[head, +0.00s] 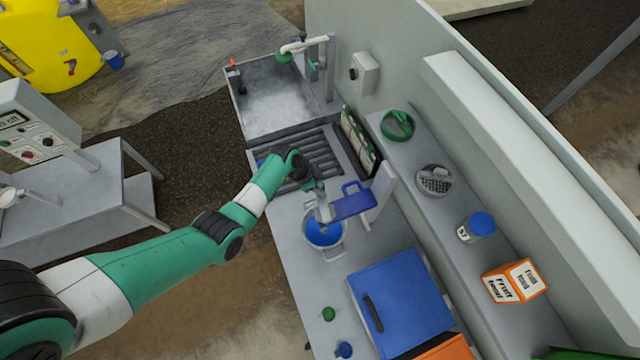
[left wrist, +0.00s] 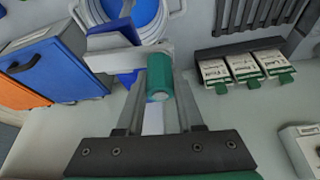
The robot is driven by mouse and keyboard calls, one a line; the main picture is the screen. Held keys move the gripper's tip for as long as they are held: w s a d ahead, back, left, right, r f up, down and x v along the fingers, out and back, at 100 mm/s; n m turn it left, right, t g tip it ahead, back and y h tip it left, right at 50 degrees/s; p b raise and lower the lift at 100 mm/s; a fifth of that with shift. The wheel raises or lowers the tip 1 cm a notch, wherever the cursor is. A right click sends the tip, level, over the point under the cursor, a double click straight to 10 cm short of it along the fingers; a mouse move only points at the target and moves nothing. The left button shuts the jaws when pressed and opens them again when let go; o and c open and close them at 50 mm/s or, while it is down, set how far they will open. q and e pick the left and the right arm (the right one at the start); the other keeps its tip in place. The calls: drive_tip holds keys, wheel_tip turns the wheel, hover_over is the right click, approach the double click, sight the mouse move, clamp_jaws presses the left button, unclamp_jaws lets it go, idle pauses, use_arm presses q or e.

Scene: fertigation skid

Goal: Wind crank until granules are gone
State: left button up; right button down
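My left gripper (head: 322,205) is at the bench beside a blue hopper part (head: 352,206), above a bucket with a blue inside (head: 325,232). In the left wrist view, the green crank handle (left wrist: 160,80) stands between my two fingers (left wrist: 160,95), which flank it closely on both sides and look shut on it. A pale grey crank arm (left wrist: 112,60) runs left from the handle. The bucket rim (left wrist: 178,12) shows behind. In the head view my gripper hides most of the crank. No granules can be made out in either view. My right gripper is not in view.
A blue box (head: 400,290) stands in front of the bucket, with green (head: 328,314) and blue (head: 344,349) knobs beside it. A packet rack (head: 358,140) and a slatted grate (head: 310,160) lie beyond.

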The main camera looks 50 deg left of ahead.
use_arm(q)
clamp_jaws()
idle(1.0)
